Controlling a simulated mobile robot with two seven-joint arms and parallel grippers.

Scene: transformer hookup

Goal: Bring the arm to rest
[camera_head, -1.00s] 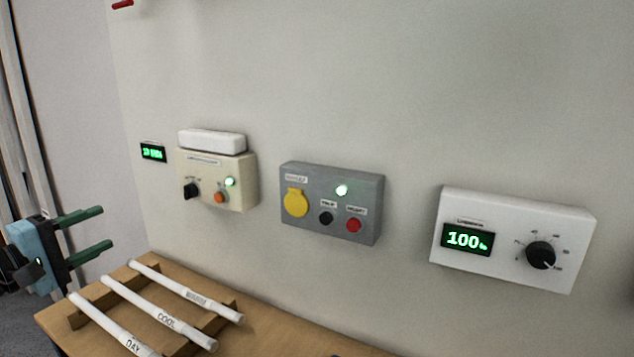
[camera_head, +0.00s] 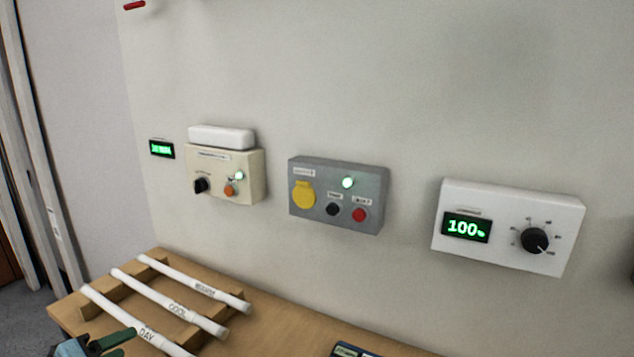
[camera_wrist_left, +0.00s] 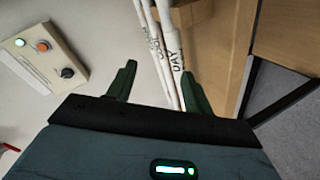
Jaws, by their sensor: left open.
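My left gripper (camera_head: 117,341) is low at the bottom left of the head view, near the front left edge of the table. Its two green fingers (camera_wrist_left: 158,85) are apart and empty in the left wrist view. They point toward the wall and the white tubes, with no contact visible. My right gripper is not in view.
White tubes marked DAY (camera_head: 135,322), COOL (camera_head: 170,305) and a third label (camera_head: 195,284) lie on a wooden rack on the table (camera_head: 290,325). On the wall are a cream box (camera_head: 225,177), a grey box (camera_head: 338,195) and a white dimmer box (camera_head: 508,226) reading 100%.

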